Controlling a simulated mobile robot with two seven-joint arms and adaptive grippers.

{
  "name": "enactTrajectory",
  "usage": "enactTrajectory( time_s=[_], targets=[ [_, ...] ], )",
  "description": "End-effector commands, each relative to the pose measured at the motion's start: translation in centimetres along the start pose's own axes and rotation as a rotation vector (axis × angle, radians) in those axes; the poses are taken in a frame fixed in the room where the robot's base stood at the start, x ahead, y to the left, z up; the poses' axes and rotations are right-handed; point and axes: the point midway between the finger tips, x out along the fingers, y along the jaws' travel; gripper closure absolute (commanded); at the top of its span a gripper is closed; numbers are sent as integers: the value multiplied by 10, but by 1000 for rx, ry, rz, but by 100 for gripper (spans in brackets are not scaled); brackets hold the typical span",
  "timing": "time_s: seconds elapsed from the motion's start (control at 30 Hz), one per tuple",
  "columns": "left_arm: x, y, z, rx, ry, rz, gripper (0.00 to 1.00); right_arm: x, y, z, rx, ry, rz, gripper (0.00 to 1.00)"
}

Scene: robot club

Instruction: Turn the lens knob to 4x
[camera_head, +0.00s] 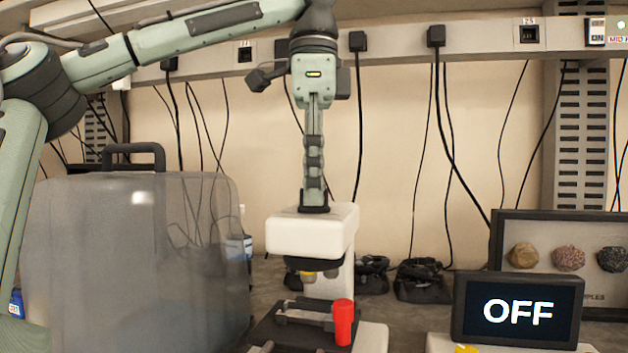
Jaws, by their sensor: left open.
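A white microscope (312,235) stands in the middle of the bench. Under its head is a dark round lens turret (313,264) with a small yellowish lens (309,277). My left gripper (314,204) points straight down, with its fingertips at the top of the microscope head. It is open, seen edge-on, so the gap between its fingers does not show. A black part shows at the fingertips; I cannot tell whether it is the lens knob or part of the fingers. No 4x marking is readable. My right gripper is not in view.
A red upright piece (343,322) stands beside the dark stage (290,330). A dark screen (518,310) reads OFF at the front right. A large translucent case (135,255) fills the left. A framed rock sample display (590,238) and hanging cables are behind.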

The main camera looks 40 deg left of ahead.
Motion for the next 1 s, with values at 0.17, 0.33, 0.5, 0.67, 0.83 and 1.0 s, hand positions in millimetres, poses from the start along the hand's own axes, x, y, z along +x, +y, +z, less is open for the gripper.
enactTrajectory(
  time_s=[0.17,0.33,0.5,0.67,0.83,1.0],
  targets=[
    [1,0,0,0,0,0,47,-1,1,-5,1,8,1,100],
    [1,0,0,-1,0,1,62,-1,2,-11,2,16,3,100],
    [0,0,0,-1,0,1,83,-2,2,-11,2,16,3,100],
    [0,0,0,-1,0,1,97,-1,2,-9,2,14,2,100],
    [0,0,0,-16,0,0,97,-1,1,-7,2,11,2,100],
    [0,0,0,-74,0,1,97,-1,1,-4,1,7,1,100]
  ],
)
